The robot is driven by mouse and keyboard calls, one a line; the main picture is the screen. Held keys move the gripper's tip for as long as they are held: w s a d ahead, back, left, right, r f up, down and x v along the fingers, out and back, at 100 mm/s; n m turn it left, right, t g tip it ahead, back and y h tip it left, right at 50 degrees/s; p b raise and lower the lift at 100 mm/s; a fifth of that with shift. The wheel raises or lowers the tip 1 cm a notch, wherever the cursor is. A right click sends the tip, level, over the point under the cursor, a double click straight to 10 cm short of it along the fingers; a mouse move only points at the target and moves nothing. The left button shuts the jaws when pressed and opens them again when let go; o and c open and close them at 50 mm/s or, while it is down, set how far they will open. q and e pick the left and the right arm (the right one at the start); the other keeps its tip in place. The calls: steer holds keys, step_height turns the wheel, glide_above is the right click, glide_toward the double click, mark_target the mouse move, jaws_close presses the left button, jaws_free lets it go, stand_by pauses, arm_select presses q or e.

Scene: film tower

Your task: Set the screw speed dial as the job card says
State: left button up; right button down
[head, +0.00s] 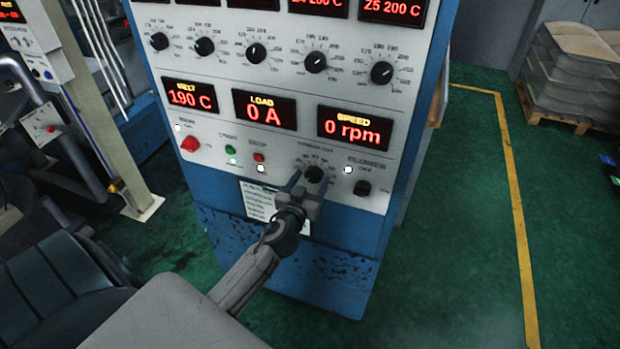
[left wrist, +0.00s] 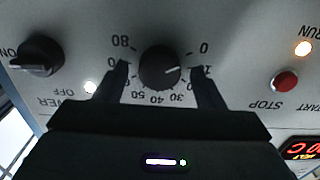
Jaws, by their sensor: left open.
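The black screw speed dial (head: 314,174) is low on the control panel, under the speed display (head: 352,131), which reads 0 rpm. In the left wrist view the dial (left wrist: 160,68) appears upside down, its white mark pointing right, between 0 and 10. My left gripper (head: 308,182) is open, with one finger on each side of the dial; its fingers (left wrist: 161,78) show gaps to the knob in the wrist view. A white card (head: 257,200) with small print hangs below the panel; its text is too small to read and the gripper covers part of its right side.
A black blower switch (head: 362,188) is right of the dial. Left of it are a red stop button (head: 258,157), a green start button (head: 230,149) and a larger red button (head: 189,144). The load display (head: 265,110) reads 0 A.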

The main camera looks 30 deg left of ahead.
arm_select(q)
steer(key=c, duration=1)
steer(key=shift+m, duration=0.3)
